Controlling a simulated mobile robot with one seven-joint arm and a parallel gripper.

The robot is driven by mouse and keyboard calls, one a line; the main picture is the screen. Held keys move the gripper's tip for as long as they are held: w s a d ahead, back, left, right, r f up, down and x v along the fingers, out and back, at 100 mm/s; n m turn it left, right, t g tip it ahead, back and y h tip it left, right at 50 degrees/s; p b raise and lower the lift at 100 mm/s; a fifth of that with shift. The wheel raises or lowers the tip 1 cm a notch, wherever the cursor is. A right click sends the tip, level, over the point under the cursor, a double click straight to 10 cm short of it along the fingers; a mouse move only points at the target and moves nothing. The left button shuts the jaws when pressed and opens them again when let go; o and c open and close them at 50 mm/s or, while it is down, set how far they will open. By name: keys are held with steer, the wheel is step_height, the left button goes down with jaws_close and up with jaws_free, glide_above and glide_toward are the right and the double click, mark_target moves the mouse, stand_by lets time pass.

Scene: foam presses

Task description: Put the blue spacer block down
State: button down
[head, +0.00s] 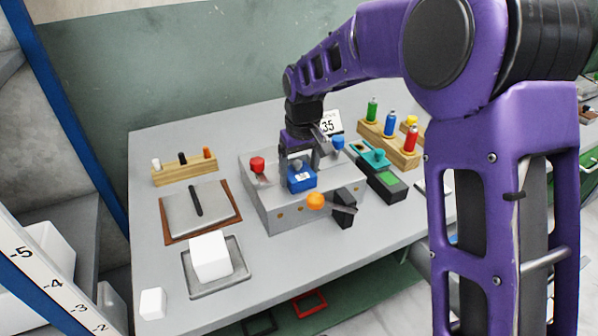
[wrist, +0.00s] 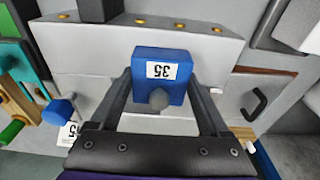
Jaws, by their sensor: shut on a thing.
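The blue spacer block (head: 302,178) has a white label reading 35 and a grey knob. In the wrist view the block (wrist: 163,92) sits between the two fingers of my gripper (wrist: 163,98), which is shut on it. In the head view my gripper (head: 299,160) points down over the middle of the grey press box (head: 275,205). I cannot tell whether the block touches the surface below it. A white card reading 35 (head: 329,124) stands behind the box.
A white foam block (head: 210,256) lies on a grey tray (head: 245,284) at the front left. A wooden rack (head: 403,155) holds coloured bottles at the right.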

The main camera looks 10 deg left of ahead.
jaws_free()
steer(key=shift+f, duration=0.1)
